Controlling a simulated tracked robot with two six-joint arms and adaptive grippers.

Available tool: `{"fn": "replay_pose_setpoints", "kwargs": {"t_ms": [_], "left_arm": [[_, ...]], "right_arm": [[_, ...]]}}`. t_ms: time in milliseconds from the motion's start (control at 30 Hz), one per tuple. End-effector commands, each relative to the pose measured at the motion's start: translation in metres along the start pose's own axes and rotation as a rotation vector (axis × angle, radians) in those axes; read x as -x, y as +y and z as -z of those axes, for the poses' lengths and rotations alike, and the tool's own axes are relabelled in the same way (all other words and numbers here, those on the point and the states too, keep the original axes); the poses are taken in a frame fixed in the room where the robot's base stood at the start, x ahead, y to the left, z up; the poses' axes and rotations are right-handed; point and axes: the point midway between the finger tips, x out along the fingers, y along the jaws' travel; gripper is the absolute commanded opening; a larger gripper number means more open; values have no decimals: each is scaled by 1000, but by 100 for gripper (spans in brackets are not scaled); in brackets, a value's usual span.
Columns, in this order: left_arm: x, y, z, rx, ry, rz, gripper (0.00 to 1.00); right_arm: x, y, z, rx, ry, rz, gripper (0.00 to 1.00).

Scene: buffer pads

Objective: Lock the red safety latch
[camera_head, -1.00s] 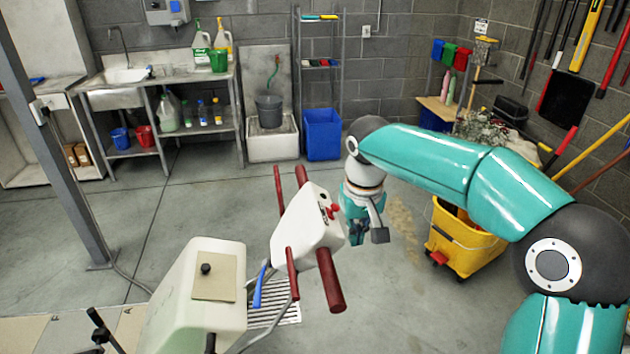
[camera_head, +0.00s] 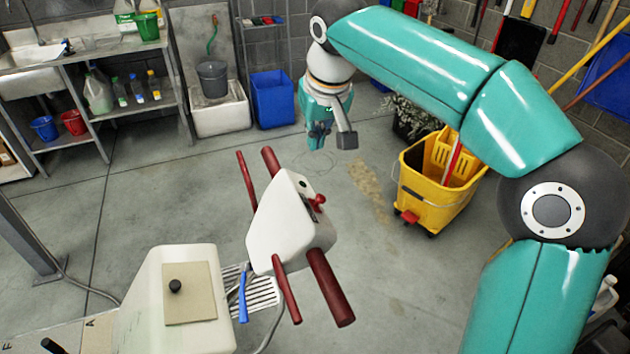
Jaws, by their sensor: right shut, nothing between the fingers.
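The red safety latch (camera_head: 318,201) is a small red knob on the right side of the white machine head (camera_head: 288,225), which carries dark red handles front and back. My right gripper (camera_head: 320,140) is shut and empty. It points down, above and beyond the machine head in the picture, apart from the latch. My left gripper is not in view. The latch's exact setting is too small to tell.
A white tank (camera_head: 175,318) with a beige pad and black knob stands at the lower left. A blue lever (camera_head: 243,297) hangs by the head. A yellow mop bucket (camera_head: 436,185) stands at the right. A blue bin (camera_head: 272,100) stands at the back. Open floor lies between.

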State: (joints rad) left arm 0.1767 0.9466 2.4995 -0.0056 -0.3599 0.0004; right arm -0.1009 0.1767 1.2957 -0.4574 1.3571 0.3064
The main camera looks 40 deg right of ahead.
Motion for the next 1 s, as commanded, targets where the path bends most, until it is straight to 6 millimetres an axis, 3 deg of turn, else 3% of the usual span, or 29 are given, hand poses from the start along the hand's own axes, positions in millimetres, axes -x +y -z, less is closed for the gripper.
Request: {"fn": "replay_pose_setpoints", "kwargs": {"t_ms": [267,600,800,1000], "left_arm": [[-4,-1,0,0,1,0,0],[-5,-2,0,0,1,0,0],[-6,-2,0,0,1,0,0],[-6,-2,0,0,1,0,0]], "right_arm": [[-30,0,-1,0,-6,-1,0],[-101,1,-2,0,-6,-2,0],[-96,0,-26,1,-1,0,0],[-96,0,-39,-1,-1,0,0]]}}
